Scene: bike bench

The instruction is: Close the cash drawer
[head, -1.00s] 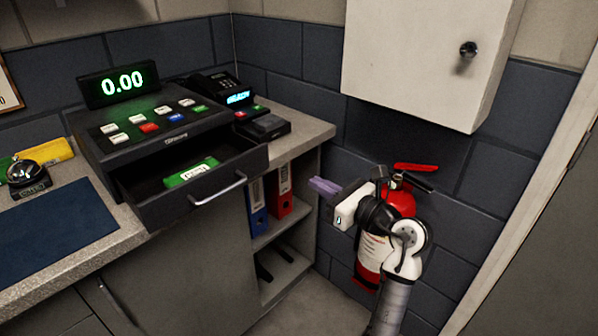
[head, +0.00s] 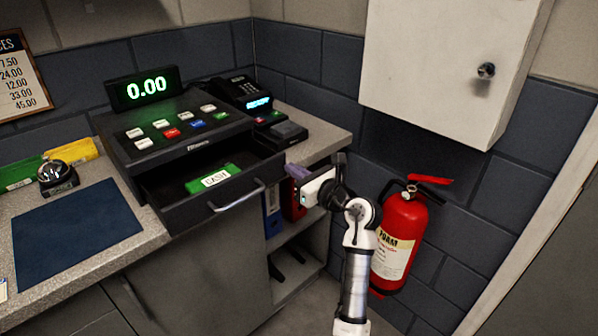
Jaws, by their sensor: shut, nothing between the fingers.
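The cash drawer (head: 160,207) is a black drawer under the cash register (head: 170,128) on the counter. It stands pulled out toward me, with a silver bar handle (head: 240,196) on its front. A green bundle marked CASH (head: 213,179) lies inside it. My gripper (head: 296,173) is shut and empty, with purple fingers. In the picture it is just right of the drawer's front right corner, pointing left. I cannot tell whether it touches the drawer; it looks apart from the handle.
A card terminal (head: 280,134) stands right of the register. A service bell (head: 57,177) and blue mat (head: 75,232) lie left on the counter. Binders (head: 272,214) stand on the shelf below. A fire extinguisher (head: 400,240) and a white wall cabinet (head: 440,65) are at right.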

